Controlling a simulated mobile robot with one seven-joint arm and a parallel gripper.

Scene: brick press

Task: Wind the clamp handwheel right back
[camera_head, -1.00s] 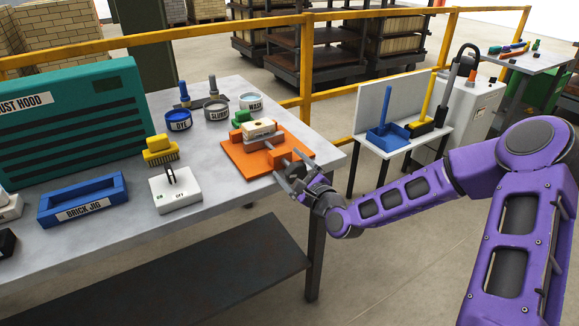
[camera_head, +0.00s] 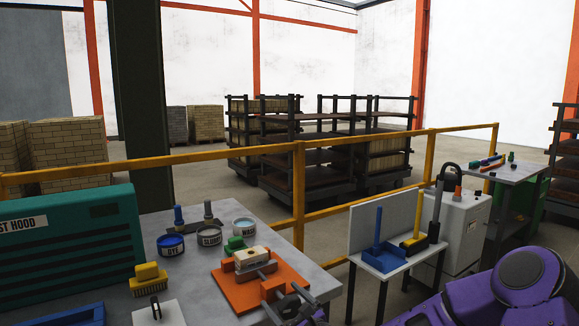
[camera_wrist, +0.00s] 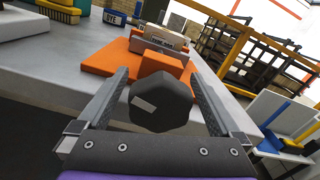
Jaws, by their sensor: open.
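The clamp stands on an orange base plate (camera_head: 235,290) at the table's right end. A pale brick (camera_head: 252,256) sits in it behind a grey jaw (camera_head: 264,271). An orange block (camera_head: 272,289) stands at the front. In the wrist view, the dark, many-sided handwheel (camera_wrist: 168,112) with a light patch is in front of the orange block (camera_wrist: 161,62). My gripper (camera_wrist: 159,72) is open, with one finger on each side of the handwheel and visible gaps at both sides. In the head view, my gripper is partly cut off at the bottom edge.
The grey table (camera_head: 205,280) also holds dye, slurry and wash pots (camera_head: 208,236), a yellow brush (camera_head: 150,281) and a teal hood (camera_head: 65,250). A yellow rail (camera_head: 298,190) runs behind. A side stand (camera_head: 385,262) with blue and yellow tools is to the right.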

